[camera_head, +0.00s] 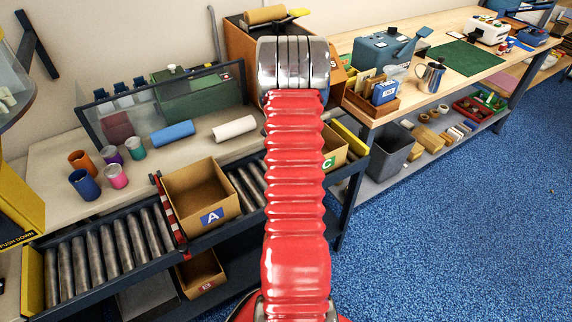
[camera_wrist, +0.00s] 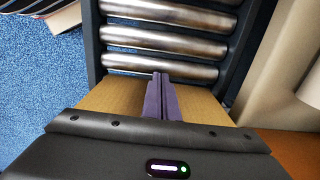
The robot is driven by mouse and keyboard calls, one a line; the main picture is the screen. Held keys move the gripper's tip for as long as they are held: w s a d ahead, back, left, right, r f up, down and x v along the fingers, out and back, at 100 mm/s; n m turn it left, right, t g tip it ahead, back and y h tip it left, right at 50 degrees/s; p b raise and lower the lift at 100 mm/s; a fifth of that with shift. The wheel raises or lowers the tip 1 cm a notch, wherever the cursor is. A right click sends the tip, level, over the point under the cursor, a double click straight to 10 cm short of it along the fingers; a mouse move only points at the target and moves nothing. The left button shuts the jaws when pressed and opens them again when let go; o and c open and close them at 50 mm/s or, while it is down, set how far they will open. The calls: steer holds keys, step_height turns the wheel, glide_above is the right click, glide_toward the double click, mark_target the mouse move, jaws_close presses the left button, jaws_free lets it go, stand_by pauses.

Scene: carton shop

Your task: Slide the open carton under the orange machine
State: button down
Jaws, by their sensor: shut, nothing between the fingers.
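An open, empty cardboard carton marked A (camera_head: 185,205) sits on the roller conveyor (camera_head: 95,262), beside a red-and-white striped bar (camera_head: 168,213). A second carton marked C (camera_head: 333,150) shows partly behind my arm at right. A yellow-orange panel reading PUSH DOWN (camera_head: 20,212) stands at the left edge; only part of that machine shows. In the wrist view, my gripper (camera_wrist: 160,78) has its purple fingers shut and empty. They are over or in front of brown cardboard (camera_wrist: 108,97); which carton it is, and whether they touch it, I cannot tell. My arm hides the gripper in the head view.
Another carton (camera_head: 202,272) sits on the lower shelf. Bare rollers (camera_wrist: 165,40) lie beyond the cardboard in the wrist view. Blue floor (camera_head: 450,230) is open at right.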

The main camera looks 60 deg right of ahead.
stand_by(0.3)
steer(key=shift+w+a, duration=0.25)
steer(key=shift+a, duration=0.3)
steer(key=shift+w+a, duration=0.3)
steer(key=shift+a, duration=0.25)
steer(key=shift+w+a, duration=0.3)
steer(key=shift+a, duration=0.25)
step_height(320, 180, up, 10)
steer(key=shift+a, duration=0.1)
